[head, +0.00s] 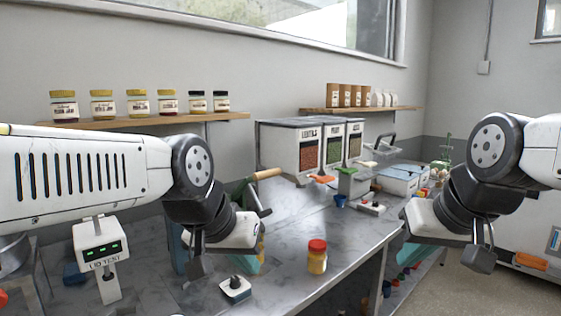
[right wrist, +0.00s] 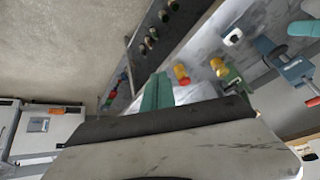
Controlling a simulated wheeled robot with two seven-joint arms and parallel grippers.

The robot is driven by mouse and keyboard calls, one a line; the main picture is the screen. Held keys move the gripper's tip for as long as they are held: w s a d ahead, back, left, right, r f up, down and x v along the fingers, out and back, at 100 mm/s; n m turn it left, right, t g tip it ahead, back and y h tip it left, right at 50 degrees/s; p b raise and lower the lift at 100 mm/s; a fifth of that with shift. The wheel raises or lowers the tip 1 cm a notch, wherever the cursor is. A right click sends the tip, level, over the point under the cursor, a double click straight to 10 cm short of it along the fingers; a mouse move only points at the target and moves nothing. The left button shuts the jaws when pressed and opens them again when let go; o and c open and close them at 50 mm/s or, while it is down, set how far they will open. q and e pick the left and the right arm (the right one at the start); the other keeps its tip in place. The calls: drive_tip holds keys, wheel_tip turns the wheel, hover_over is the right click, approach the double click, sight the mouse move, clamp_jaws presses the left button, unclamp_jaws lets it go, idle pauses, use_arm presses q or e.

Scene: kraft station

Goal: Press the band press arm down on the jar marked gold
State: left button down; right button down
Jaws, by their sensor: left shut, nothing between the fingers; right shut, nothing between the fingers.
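A jar with a red lid and yellow-orange contents (head: 317,258) stands upright on the grey marble bench; it also shows in the right wrist view (right wrist: 181,74). A second yellow jar (right wrist: 218,67) stands by a green device in the right wrist view; in the head view my left gripper mostly hides it. I cannot read a gold mark on either. A wooden handle (head: 266,174) on a dark green lever, apparently the press arm, is raised behind my left gripper. My left gripper (head: 197,265) is shut and empty above the bench. My right gripper (head: 482,258) is shut and empty, right of the bench.
A lid tester (head: 100,252) stands at the left front. Lentil and other bins (head: 300,145) stand at the back. A shelf (head: 150,121) holds several jars.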

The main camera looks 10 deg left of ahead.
drive_tip(key=w+a+r+n+y, duration=0.1)
drive_tip(key=w+a+r+n, duration=0.3)
drive_tip(key=w+a+r, duration=0.6)
drive_tip(key=w+a+r+n+g+y, duration=0.1)
drive_tip(key=w+a+r+n, duration=0.4)
drive_tip(key=w+a+r, duration=0.5)
drive_tip(key=w+a+y, duration=0.1)
drive_tip(key=w+a, duration=0.5)
drive_tip(key=shift+a+g, duration=0.3)
hover_over(270, 173)
drive_tip(key=f, duration=0.8)
drive_tip(key=shift+w+a+f, duration=0.1)
drive_tip(key=shift+a, duration=0.2)
drive_tip(key=f, duration=0.3)
drive_tip(key=shift+d, duration=0.2)
drive_tip(key=shift+f, duration=0.4)
drive_tip(key=shift+s+d, duration=0.1)
drive_tip(key=shift+s, duration=0.1)
